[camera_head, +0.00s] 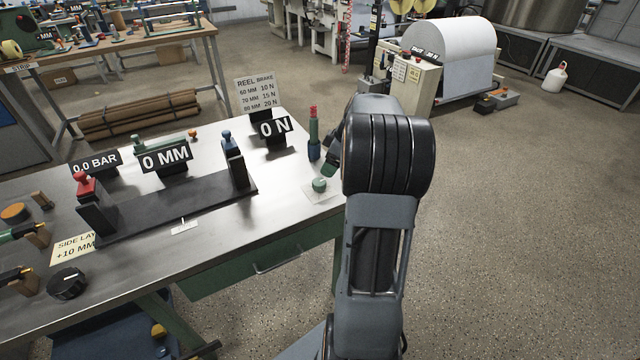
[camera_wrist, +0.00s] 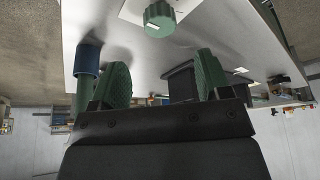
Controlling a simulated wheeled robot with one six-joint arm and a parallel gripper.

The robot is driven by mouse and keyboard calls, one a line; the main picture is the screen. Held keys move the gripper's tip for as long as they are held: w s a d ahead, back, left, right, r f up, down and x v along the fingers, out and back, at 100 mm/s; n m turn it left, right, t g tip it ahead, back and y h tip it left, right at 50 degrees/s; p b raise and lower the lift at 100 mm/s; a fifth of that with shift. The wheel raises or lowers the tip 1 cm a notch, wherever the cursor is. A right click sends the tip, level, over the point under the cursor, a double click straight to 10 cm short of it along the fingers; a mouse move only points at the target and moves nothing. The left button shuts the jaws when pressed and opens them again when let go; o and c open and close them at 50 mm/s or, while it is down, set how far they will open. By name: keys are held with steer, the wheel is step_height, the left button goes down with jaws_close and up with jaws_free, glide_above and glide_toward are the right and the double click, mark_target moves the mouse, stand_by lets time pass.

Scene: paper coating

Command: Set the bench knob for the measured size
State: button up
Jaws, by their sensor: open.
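A small green knob (camera_head: 319,185) sits on a pale plate at the bench's right end. It also shows at the top of the wrist view (camera_wrist: 159,19), with a white mark on its rim. My gripper (camera_wrist: 162,78) is open and empty, its green pads apart, and the knob lies beyond them, untouched. In the head view my arm partly hides the gripper. A reel brake card (camera_head: 256,95) pairs 60 MM with 10 N, 70 MM with 15 N and 80 MM with 20 N. One display (camera_head: 274,128) reads 0 N, another (camera_head: 166,157) reads 0 MM.
A red-tipped upright tool (camera_head: 314,140) with a blue base stands close beside my gripper. A gauge (camera_head: 170,205) with red and blue posts lies mid-bench. A black knob (camera_head: 67,283) and side lay card (camera_head: 73,248) are at front left. Floor right of the bench is clear.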

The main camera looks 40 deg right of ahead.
mark_target(320, 182)
steer(key=x, duration=0.8)
steer(key=shift+w+a+f+b, duration=0.1)
steer(key=shift+f+b, duration=0.2)
steer(key=shift+b, duration=0.1)
steer(key=shift+c, duration=0.2)
steer(key=c, duration=0.9)
steer(key=shift+o, duration=0.2)
